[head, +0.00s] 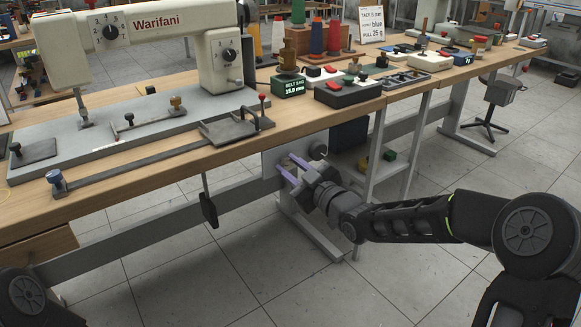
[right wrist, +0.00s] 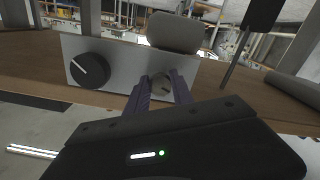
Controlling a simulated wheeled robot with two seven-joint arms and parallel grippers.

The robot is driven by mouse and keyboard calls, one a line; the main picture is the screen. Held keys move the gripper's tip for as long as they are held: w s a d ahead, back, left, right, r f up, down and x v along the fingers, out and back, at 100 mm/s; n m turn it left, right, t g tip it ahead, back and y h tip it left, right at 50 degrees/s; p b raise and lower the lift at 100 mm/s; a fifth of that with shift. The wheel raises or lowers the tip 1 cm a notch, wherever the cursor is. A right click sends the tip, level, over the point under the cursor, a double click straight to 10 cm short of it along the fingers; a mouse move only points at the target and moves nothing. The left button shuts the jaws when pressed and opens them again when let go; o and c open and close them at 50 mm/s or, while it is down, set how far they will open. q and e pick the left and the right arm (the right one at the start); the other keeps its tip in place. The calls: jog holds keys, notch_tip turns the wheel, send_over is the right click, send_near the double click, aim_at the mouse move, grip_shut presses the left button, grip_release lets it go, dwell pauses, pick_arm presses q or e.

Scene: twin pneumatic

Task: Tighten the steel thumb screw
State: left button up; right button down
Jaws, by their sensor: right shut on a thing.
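The steel thumb screw (right wrist: 161,84) is a small round grey head with a dark line across it. It shows in the right wrist view between my two purple fingertips, in front of a grey panel (right wrist: 125,62). My right gripper (head: 288,170) reaches in under the table's front edge in the head view and is shut on the screw. It also shows in the right wrist view (right wrist: 160,88), with a finger on each side of the screw. In the head view the screw is too small and covered to make out. My left gripper is out of view; only part of my left arm shows at bottom left.
A black dial (right wrist: 88,72) sits on the same panel, left of the screw. A black paddle (head: 208,210) hangs from a rod below the wooden table (head: 150,172). A cream sewing machine (head: 150,25) stands on the table. Table legs stand near my right gripper.

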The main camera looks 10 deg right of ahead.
jog(key=m+p, duration=0.1)
jog(key=m, duration=0.3)
jog(key=shift+m+p, duration=0.3)
jog(key=shift+p, duration=0.05)
jog(key=m+p, duration=0.1)
jog(key=m, duration=0.2)
jog(key=shift+a+m, duration=0.1)
jog(key=shift+m, duration=0.2)
jog(key=m+p, duration=0.3)
jog(key=m, duration=0.2)
jog(key=shift+m, duration=0.4)
jog(key=c, duration=1.1)
grip_release()
jog(key=shift+s, duration=0.1)
